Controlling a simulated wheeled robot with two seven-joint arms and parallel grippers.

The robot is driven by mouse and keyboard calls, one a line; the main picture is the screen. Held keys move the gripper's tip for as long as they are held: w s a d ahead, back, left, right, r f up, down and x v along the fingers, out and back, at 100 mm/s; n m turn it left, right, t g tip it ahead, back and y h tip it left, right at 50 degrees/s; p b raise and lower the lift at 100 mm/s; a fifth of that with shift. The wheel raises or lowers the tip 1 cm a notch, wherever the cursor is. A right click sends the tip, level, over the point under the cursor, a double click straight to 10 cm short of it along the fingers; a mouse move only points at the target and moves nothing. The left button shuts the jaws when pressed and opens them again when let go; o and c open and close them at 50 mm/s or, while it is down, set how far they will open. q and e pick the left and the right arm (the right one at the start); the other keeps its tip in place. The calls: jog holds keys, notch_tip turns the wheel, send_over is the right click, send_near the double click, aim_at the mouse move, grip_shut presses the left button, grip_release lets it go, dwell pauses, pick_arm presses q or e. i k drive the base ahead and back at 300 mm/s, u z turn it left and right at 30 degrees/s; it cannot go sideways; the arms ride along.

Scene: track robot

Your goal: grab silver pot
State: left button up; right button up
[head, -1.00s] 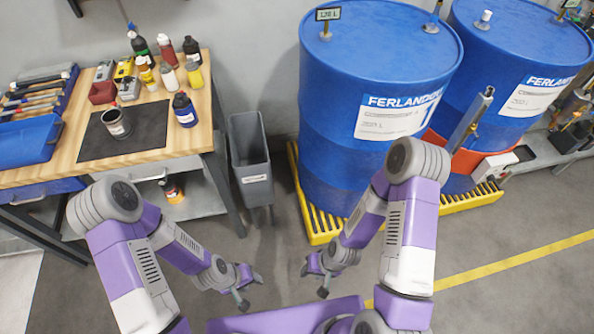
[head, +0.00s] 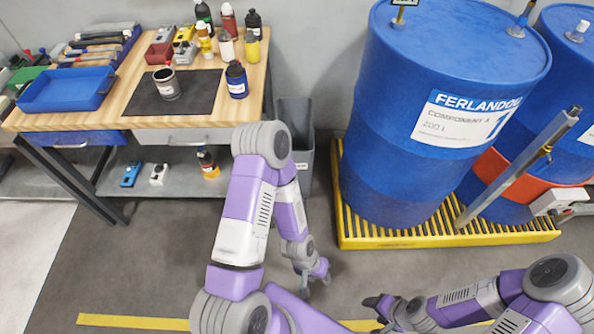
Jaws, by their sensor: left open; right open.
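The silver pot (head: 168,84) stands upright on a dark mat (head: 196,101) on the wooden workbench, at the upper left of the head view. It is a small grey metal can with a label and a dark inside. My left gripper (head: 318,277) is open and empty, low in front of the grey bin and well away from the pot. My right gripper (head: 374,308) is open and empty at the lower middle, farther still from the pot.
A blue tray (head: 66,90) lies left of the mat. A dark blue bottle (head: 236,80) stands right of it, with several bottles behind. A grey bin (head: 296,117) stands beside the bench. A blue drum (head: 440,120) stands on a yellow pallet (head: 400,237) at right.

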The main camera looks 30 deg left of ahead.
aim_at(165, 80)
jog(key=u, duration=3.6)
jog(key=i, duration=1.35)
jog(key=z, duration=2)
